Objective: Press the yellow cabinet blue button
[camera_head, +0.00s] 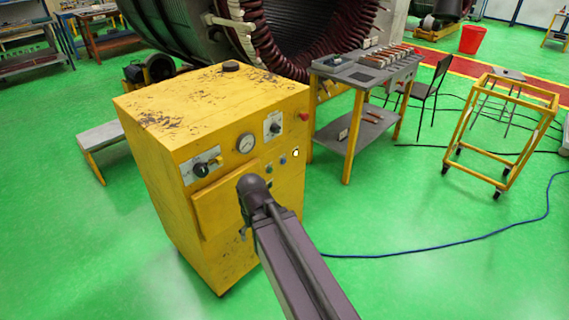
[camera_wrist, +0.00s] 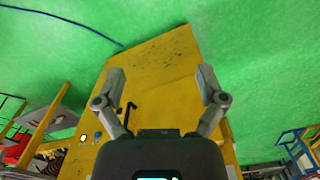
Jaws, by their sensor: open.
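The yellow cabinet (camera_head: 215,105) stands in front of my arm in the head view. Its small blue button (camera_head: 283,160) is on the front panel, between a white button and a dark greenish one. In the wrist view the cabinet (camera_wrist: 165,65) fills the middle, seen rolled over. My gripper (camera_wrist: 161,80) has its two fingers spread wide, with nothing between them. It faces the cabinet's front, near a black handle (camera_wrist: 129,111). In the head view my arm hides the gripper's fingers, left of and below the blue button. I cannot tell the exact gap to the panel.
A gauge (camera_head: 246,143), two dark knobs and a red button (camera_head: 304,116) also sit on the front. A grey tool table (camera_head: 365,75) stands behind on the right. A yellow frame cart (camera_head: 500,125) and a blue cable (camera_head: 440,245) lie farther right. Green floor is open around.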

